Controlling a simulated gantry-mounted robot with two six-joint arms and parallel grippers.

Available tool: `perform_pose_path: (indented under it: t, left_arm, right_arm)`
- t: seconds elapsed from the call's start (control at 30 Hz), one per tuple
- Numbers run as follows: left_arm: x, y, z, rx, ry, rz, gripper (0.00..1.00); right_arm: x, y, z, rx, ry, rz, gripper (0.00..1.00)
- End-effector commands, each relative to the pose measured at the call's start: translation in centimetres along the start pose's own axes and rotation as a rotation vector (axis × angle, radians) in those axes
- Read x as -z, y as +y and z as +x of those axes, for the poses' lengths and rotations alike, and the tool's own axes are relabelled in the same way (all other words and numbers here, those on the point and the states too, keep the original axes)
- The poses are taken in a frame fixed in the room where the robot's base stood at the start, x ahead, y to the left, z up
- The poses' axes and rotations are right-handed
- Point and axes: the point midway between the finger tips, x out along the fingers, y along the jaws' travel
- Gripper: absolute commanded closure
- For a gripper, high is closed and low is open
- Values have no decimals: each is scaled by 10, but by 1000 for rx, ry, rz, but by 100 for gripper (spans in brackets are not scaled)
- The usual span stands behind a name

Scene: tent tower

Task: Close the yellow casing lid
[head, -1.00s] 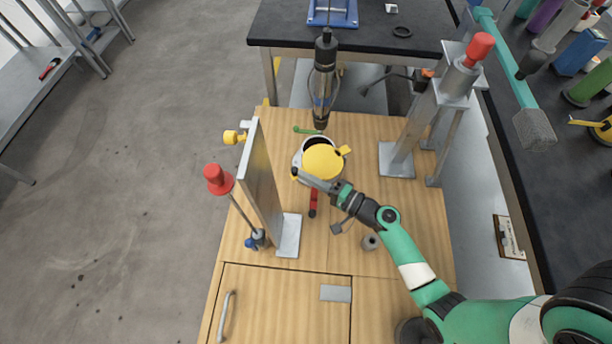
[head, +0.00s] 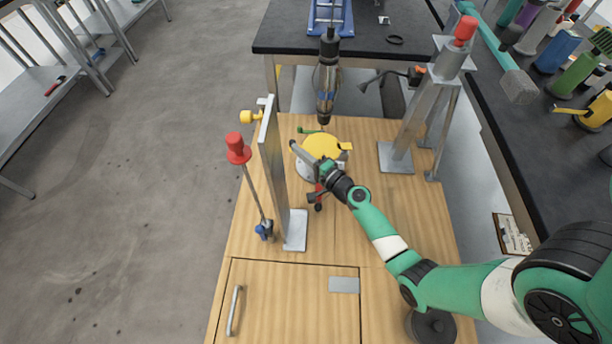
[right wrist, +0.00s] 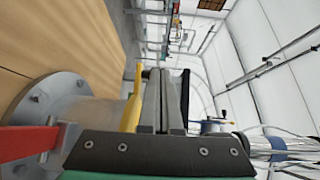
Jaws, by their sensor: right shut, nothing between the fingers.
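The yellow lid (head: 321,146) lies over the top of the pale grey casing (head: 303,171) on the wooden table, and no opening shows. In the right wrist view the lid (right wrist: 132,105) is seen edge-on at the end of the grey flanged casing (right wrist: 92,112). I cannot tell whether it is fully seated. My left gripper is not in view.
A red handle (right wrist: 28,144) sticks out from the casing. A dark hanging tool (head: 327,80) is just behind the lid. A metal upright (head: 273,180) stands left, and a metal stand (head: 400,130) stands right.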

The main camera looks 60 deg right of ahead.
Motion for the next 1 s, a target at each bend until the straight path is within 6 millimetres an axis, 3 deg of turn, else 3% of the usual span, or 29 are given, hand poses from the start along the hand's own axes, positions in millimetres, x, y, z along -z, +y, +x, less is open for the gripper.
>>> perform_pose_path:
  t: [0.4, 1.0]
  left_arm:
    - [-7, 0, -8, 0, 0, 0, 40]
    - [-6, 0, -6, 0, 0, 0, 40]
  right_arm:
    - [11, 0, 20, -1, -2, -1, 100]
    - [9, 1, 16, -4, -4, 0, 100]
